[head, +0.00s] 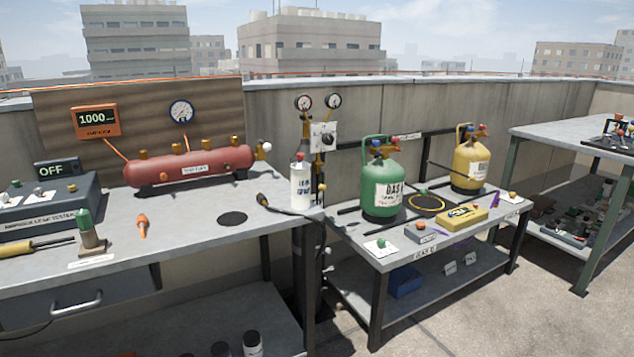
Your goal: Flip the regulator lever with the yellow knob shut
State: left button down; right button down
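A regulator with two round gauges (319,101) stands behind the gap between the two grey benches, near the parapet wall. Below the gauges is a white plate (323,136) with a dark dial. Small yellowish parts (319,163) show under the plate. They are too small to tell which is the lever's knob or how the lever is set. A white bottle (300,186) with a red top stands on the left bench, just in front of the regulator, and hides part of its lower body. Neither of my grippers is in view.
A red manifold (190,165) lies on the left bench (190,230), with a dark-tipped hose (285,207) near its right edge. Green (382,190) and yellow (470,165) gas cylinders stand on the lower bench to the right. The floor at lower right is clear.

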aim_at(322, 186)
jog(key=i+l+u, duration=0.1)
jog(key=i+l, duration=0.15)
jog(key=i, duration=0.3)
jog(key=i+l+u, duration=0.15)
jog(key=i+l, duration=0.15)
jog(key=i, duration=0.25)
jog(key=i+l+u, duration=0.1)
jog(key=i+l, duration=0.25)
jog(key=i, duration=0.2)
